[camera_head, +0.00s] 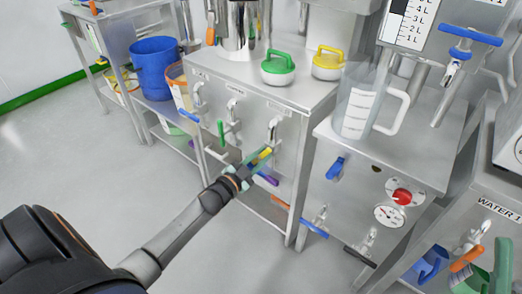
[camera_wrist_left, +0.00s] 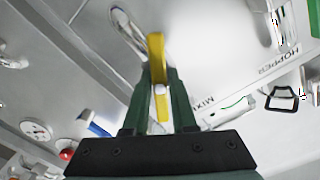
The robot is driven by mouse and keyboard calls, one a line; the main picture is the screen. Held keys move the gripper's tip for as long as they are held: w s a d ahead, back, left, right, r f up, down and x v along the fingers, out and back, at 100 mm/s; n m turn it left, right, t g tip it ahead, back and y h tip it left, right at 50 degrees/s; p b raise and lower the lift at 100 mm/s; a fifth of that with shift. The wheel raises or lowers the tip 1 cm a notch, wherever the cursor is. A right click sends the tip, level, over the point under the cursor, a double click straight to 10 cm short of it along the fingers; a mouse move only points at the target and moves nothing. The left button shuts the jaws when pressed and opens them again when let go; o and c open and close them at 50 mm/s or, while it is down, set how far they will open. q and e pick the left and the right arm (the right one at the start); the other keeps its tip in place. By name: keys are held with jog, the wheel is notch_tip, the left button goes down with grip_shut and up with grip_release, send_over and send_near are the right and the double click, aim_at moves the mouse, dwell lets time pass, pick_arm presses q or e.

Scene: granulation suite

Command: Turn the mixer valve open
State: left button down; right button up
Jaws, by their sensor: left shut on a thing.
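The valve with a yellow lever handle (camera_head: 266,153) sits below a bent metal pipe (camera_head: 274,130) on the front of the steel cabinet. The fingers hide part of the handle in the head view. My right gripper is in neither view.
A clear jug (camera_head: 358,112) stands on the bench to the right, above a red knob (camera_head: 402,196) and gauge (camera_head: 389,215). Open floor lies at the left.

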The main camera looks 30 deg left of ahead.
pick_arm(q)
jog(key=shift+r+n+p, duration=0.2)
jog(key=shift+n+p, duration=0.1)
jog(key=shift+n, duration=0.2)
jog(key=shift+n+p, duration=0.75)
jog(key=shift+n, duration=0.45)
jog(key=n+p, duration=0.1)
jog(key=n, duration=0.1)
jog(key=shift+f+n, duration=0.15)
jog(key=shift+n, duration=0.55)
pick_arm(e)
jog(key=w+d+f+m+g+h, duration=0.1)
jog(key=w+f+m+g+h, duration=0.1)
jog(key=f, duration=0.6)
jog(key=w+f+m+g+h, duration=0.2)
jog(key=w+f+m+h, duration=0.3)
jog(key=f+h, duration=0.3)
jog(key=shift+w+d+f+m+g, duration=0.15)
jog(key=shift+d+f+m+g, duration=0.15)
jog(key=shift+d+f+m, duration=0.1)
pick_arm(q)
jog(key=c, duration=0.7)
grip_release()
jog(key=shift+s, duration=0.15)
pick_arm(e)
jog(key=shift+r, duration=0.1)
